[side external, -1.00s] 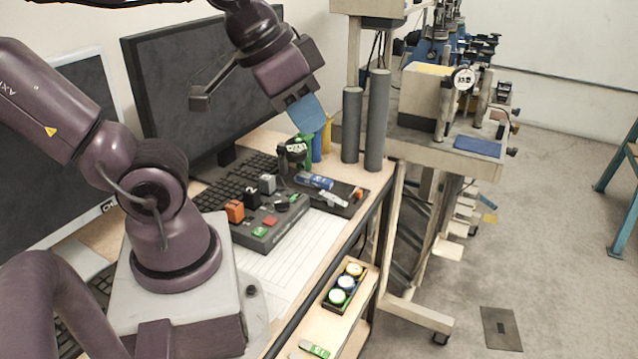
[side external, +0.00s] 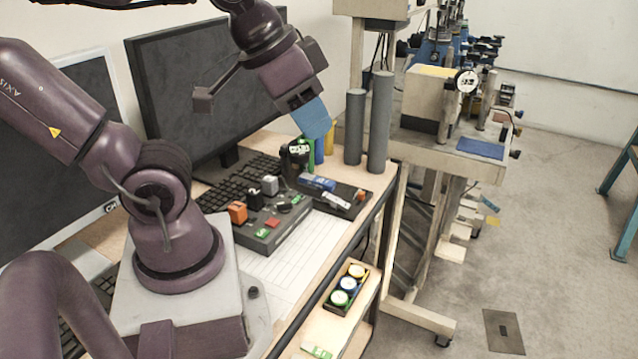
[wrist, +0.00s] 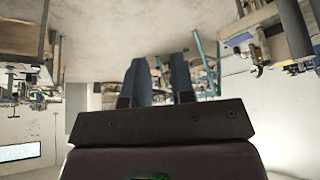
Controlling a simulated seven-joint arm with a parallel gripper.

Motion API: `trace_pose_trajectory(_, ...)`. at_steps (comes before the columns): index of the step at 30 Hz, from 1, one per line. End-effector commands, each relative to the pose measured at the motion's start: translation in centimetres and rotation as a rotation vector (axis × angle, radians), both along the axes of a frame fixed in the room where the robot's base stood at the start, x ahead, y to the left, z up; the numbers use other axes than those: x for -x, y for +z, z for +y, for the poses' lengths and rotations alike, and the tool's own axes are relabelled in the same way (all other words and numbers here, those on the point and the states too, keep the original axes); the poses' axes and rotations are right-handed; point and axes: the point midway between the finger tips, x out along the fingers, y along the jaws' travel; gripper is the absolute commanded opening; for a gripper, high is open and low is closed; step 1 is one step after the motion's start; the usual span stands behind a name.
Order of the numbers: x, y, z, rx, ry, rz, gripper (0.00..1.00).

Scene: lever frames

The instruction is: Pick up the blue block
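A small blue block-like piece (side external: 316,182) lies on the dark tray at the back right of the desk. I cannot tell for sure that it is the task's blue block. My gripper (side external: 318,132) is in the air above the back right of the desk, higher than this piece and not touching it. Its fingers are blue too. In the wrist view my gripper (wrist: 160,80) shows two blue fingers with a gap between them and nothing held there. The blue piece cannot be made out in the wrist view.
Green, blue and yellow upright pieces (side external: 319,150) stand just behind my fingertips, partly hidden. Two grey cylinders (side external: 379,120) rise to their right. A dark box with buttons (side external: 272,225), a keyboard (side external: 215,188) and monitors (side external: 205,85) crowd the desk. White paper (side external: 290,270) lies in front.

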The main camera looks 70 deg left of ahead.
Motion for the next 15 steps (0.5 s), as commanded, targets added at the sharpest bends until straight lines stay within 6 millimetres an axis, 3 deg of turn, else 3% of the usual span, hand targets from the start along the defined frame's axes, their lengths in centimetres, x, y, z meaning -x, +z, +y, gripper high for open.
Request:
trace_pose_trajectory(1,0.0,0.0,0.0,0.0,0.0,0.0,0.34)
trace_pose_trajectory(4,0.0,0.0,0.0,0.0,0.0,0.0,0.57)
trace_pose_trajectory(5,0.0,0.0,0.0,0.0,0.0,0.0,0.6)
trace_pose_trajectory(15,-0.18,-0.66,0.72,0.001,0.036,0.033,0.6)
